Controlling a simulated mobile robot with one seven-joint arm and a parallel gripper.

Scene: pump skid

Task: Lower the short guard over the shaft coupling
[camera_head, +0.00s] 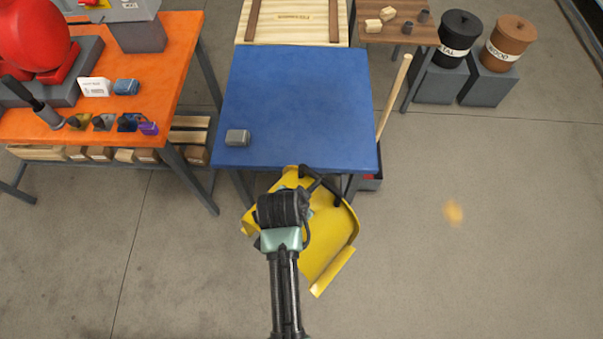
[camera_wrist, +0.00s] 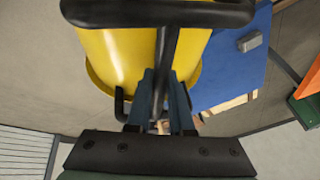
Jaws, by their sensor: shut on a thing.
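The yellow curved guard (camera_head: 330,238) hangs in the air in front of the blue table, tilted, with its black handle near the table's front edge. It also fills the top middle of the wrist view (camera_wrist: 112,60). My gripper (camera_wrist: 162,85) is shut on the guard's black handle bar (camera_wrist: 168,42); in the head view my wrist hides much of the grip and part of the guard. A red rounded machine (camera_head: 35,35) on a grey base stands on the orange bench at the upper left. I cannot make out the shaft coupling in either view.
The blue table (camera_head: 300,95) is clear except for a small grey block (camera_head: 237,137). The orange bench (camera_head: 150,75) holds small coloured parts along its front edge. A wooden handle (camera_head: 394,95) leans at the blue table's right. Floor at right is open.

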